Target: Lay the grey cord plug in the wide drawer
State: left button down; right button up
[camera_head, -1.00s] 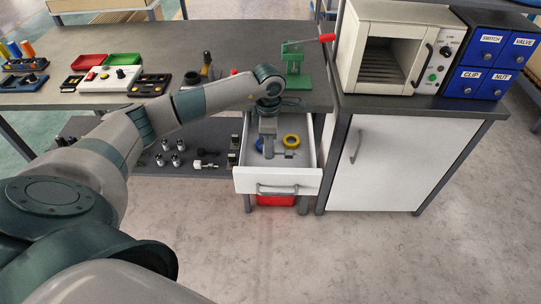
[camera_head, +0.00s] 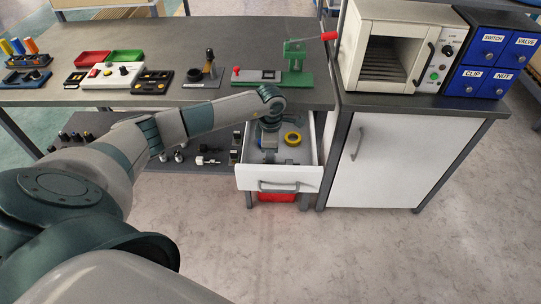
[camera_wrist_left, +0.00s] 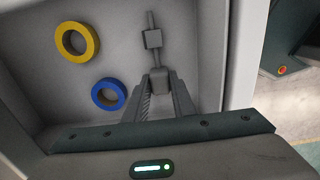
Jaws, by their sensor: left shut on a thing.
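The wide drawer (camera_head: 250,177) is pulled open under the bench, and my left gripper (camera_head: 269,143) reaches down into it. In the left wrist view the left gripper's fingers (camera_wrist_left: 159,92) are closed on the grey cord plug (camera_wrist_left: 153,39), whose thin end points away from the fingers. The plug is over the drawer floor (camera_wrist_left: 115,18); I cannot tell whether it touches it. In the head view the plug is mostly hidden by my gripper. My right gripper is not in view.
A yellow ring (camera_head: 293,139) and a blue ring (camera_wrist_left: 109,94) lie in the drawer beside the plug. A white cabinet (camera_head: 400,165) stands right of the drawer. A green press (camera_head: 295,60) stands on the bench above. A red bin (camera_head: 276,197) is below the drawer.

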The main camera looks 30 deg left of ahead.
pick_arm(q)
jog(key=shift+f, duration=0.15)
jog(key=c, duration=1.5)
grip_release()
